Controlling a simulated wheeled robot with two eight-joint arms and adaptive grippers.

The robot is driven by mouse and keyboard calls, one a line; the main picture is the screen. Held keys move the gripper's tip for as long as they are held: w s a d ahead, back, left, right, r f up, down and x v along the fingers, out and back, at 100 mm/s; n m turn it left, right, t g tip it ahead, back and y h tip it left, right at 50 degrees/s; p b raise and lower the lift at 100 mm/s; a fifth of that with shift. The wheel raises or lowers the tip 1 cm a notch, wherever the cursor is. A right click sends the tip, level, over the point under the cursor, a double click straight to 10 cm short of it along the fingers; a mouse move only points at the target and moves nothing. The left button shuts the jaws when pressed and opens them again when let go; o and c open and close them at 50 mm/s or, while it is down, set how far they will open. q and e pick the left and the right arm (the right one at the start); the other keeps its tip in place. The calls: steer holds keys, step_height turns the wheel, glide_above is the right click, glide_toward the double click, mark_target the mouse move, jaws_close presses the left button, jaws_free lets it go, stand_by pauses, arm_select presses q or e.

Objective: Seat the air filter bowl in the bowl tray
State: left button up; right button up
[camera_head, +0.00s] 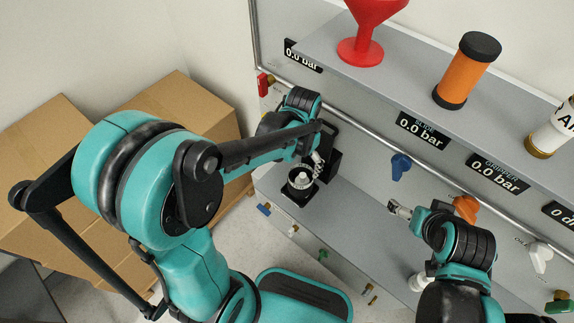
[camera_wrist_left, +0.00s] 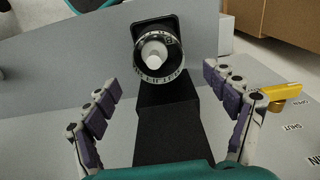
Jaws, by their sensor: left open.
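The air filter bowl (camera_head: 301,179) is a dark round cup with a pale lettered ring and a white core. It stands upright on the black square bowl tray (camera_head: 286,189), at the bench's left end. In the left wrist view the bowl (camera_wrist_left: 154,54) is over the tray (camera_wrist_left: 171,24); I cannot tell how deep it sits. My left gripper (camera_head: 318,160) is beside and above the bowl, partly hidden by its arm. In the wrist view its fingers (camera_wrist_left: 160,80) are spread apart, with nothing held. My right gripper (camera_head: 398,209) is over the bench, away from the bowl; its jaws are unclear.
A black block (camera_head: 327,150) stands right behind the bowl; it also shows in the wrist view (camera_wrist_left: 165,120). A blue valve knob (camera_head: 400,166) and an orange one (camera_head: 466,208) stick out of the panel. A red funnel (camera_head: 362,45) and an orange cylinder (camera_head: 466,70) stand on the shelf.

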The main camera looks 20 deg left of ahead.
arm_select(q)
steer(key=s+a+r+n+t, duration=0.3)
steer(key=s+r+t, duration=0.3)
steer(key=s+r, duration=0.3)
steer(key=shift+s+a+r+n+t, duration=0.3)
steer(key=shift+s+a+r, duration=0.15)
steer(key=shift+a, duration=0.2)
stand_by(0.9)
